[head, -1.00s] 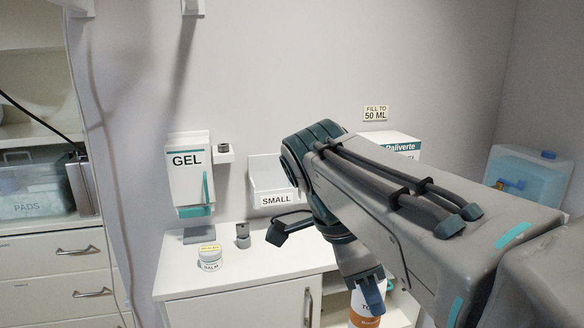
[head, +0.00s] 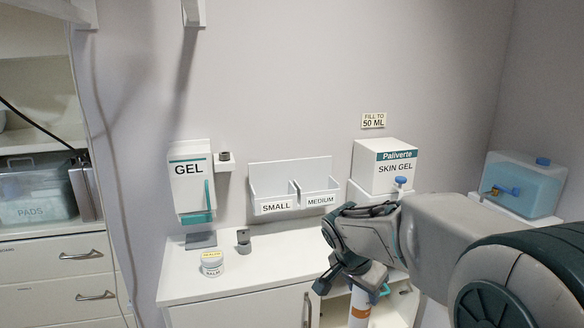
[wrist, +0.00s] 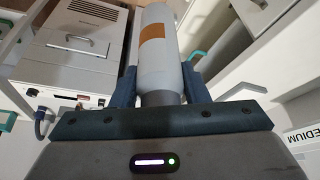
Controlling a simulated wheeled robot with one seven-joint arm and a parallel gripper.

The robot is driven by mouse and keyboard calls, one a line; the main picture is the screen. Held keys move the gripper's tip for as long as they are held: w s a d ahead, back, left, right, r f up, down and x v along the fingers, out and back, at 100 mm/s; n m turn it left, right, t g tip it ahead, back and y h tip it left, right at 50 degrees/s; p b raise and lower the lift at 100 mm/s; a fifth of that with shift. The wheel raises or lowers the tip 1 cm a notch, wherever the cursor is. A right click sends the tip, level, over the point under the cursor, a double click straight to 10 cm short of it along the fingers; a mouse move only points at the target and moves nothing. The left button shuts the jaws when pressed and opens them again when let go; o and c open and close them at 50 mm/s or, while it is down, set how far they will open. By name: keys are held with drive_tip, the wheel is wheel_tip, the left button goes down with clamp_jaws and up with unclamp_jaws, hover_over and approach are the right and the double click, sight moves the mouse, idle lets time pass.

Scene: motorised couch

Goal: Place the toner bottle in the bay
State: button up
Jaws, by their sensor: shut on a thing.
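The toner bottle, white with an orange band (head: 360,312), is partly hidden in the head view by my arm and cut by the bottom edge. In the wrist view, the bottle (wrist: 162,60) stands between the two blue fingers of my gripper (wrist: 160,82), its grey neck end at the palm. My gripper (head: 366,278) is shut on the bottle, at the front of the counter's right part. An open compartment (head: 398,303) shows beside it under the counter. I cannot tell for certain which place is the bay.
A blue tank (head: 524,185) stands right. The wrist view shows a grey panelled machine (wrist: 85,45).

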drive_tip(key=w+f+n+t+y+p, duration=0.1)
drive_tip(key=w+f+n+y+p, duration=0.3)
drive_tip(key=f+n, duration=0.8)
drive_tip(key=s+f+m+b, duration=0.1)
drive_tip(key=s+f+m, duration=0.1)
drive_tip(key=f, duration=0.7)
drive_tip(key=shift+s+t+h, duration=0.3)
drive_tip(key=shift+s+h, duration=0.1)
drive_tip(key=shift+s, duration=0.25)
